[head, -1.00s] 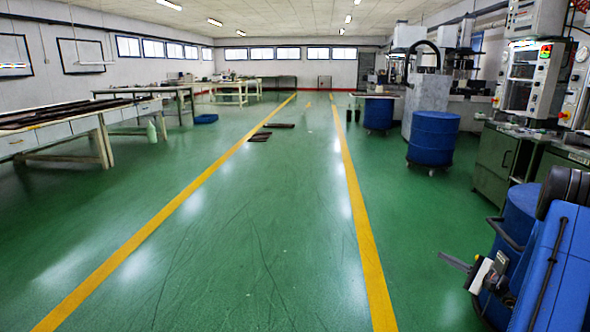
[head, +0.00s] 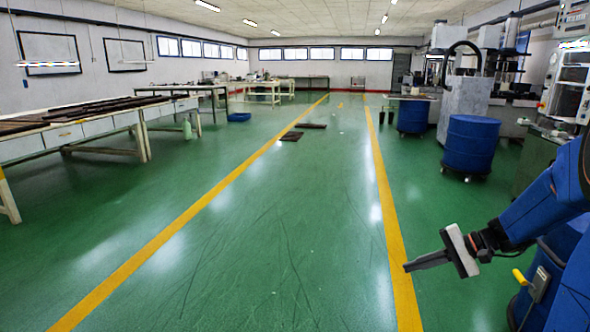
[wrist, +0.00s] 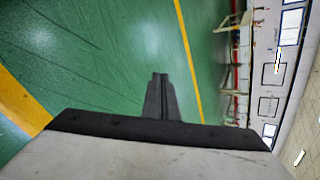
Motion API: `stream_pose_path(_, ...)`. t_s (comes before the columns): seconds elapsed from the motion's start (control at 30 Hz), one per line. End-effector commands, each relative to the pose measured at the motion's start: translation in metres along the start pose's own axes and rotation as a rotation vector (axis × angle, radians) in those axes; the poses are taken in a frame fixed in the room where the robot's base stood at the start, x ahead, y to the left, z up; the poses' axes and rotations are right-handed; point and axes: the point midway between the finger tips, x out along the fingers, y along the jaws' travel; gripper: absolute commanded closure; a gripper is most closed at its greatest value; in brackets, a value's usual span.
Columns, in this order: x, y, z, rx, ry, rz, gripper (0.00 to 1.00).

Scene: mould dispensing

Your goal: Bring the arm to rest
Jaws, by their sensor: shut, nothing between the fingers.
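My gripper (head: 428,262) is at the lower right of the head view, held out to the left above the green floor and the right yellow line. Its dark fingers are together with nothing between them. In the wrist view the closed fingers (wrist: 160,96) point up the picture over bare floor. My blue arm reaches in from the right edge of the head view.
Blue drums (head: 470,143) and machines (head: 570,85) stand on the right. A long workbench (head: 75,135) with dark slabs stands on the left. Dark flat pieces (head: 291,136) lie on the floor ahead. The lane between the yellow lines (head: 185,232) is otherwise clear.

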Motion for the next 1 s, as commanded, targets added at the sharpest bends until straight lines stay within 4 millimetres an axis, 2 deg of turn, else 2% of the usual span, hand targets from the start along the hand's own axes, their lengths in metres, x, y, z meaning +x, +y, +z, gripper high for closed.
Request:
stream_pose_path(0.03, 0.003, -0.002, 0.017, -0.031, 0.000, 0.040, 1.00)
stream_pose_path(0.2, 0.008, 0.004, 0.067, -0.123, 0.006, 0.177, 1.00)
stream_pose_path(0.5, 0.006, 0.025, 0.140, -0.300, 0.052, 0.399, 1.00)
stream_pose_path(0.8, -0.010, 0.053, 0.194, -0.494, 0.143, 0.588, 1.00)
stream_pose_path(1.0, -0.026, 0.070, 0.220, -0.628, 0.226, 0.692, 1.00)
